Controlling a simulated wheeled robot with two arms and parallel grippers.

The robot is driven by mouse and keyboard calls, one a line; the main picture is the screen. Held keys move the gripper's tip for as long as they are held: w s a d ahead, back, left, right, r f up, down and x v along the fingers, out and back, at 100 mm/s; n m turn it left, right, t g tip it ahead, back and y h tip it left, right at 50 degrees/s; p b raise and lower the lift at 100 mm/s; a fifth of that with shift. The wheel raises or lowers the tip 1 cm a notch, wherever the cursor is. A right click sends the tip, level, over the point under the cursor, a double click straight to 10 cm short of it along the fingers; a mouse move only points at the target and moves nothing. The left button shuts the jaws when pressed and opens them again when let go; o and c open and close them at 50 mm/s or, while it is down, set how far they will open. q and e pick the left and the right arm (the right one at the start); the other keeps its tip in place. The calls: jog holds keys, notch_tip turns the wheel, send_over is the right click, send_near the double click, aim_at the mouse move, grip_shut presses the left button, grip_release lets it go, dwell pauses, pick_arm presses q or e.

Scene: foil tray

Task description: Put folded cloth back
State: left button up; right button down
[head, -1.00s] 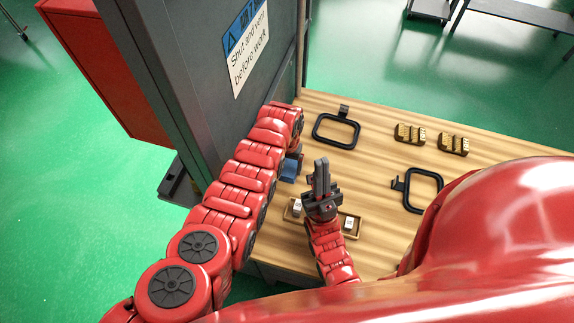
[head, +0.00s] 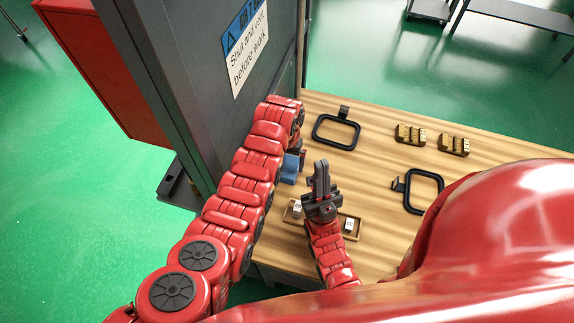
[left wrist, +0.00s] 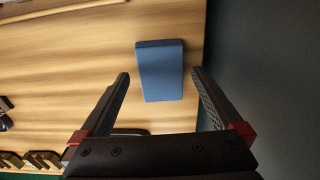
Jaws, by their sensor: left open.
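The folded cloth is a flat blue block (left wrist: 162,72) lying on the wooden table in the left wrist view. In the head view a blue piece of it (head: 289,168) shows beside my left arm's end, partly covered. My left gripper (left wrist: 160,74) is open, with the cloth ahead of and between its fingertips; I see no contact. Its fingers are mostly hidden by the arm in the head view. My right gripper (head: 321,176) is over the table, right of the cloth, with its fingers together and nothing visible in them.
A shallow tray (head: 350,236) with small pale blocks lies under my right gripper. Two black frames (head: 336,131) (head: 423,190) and two brass-coloured blocks (head: 410,135) (head: 454,145) lie on the table. A tall grey cabinet (head: 215,95) stands close to my left arm.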

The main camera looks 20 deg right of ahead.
aim_at(287, 170)
pick_arm(q)
notch_tip(287, 170, up, 9)
jog(key=shift+r, duration=0.15)
dwell(0.4)
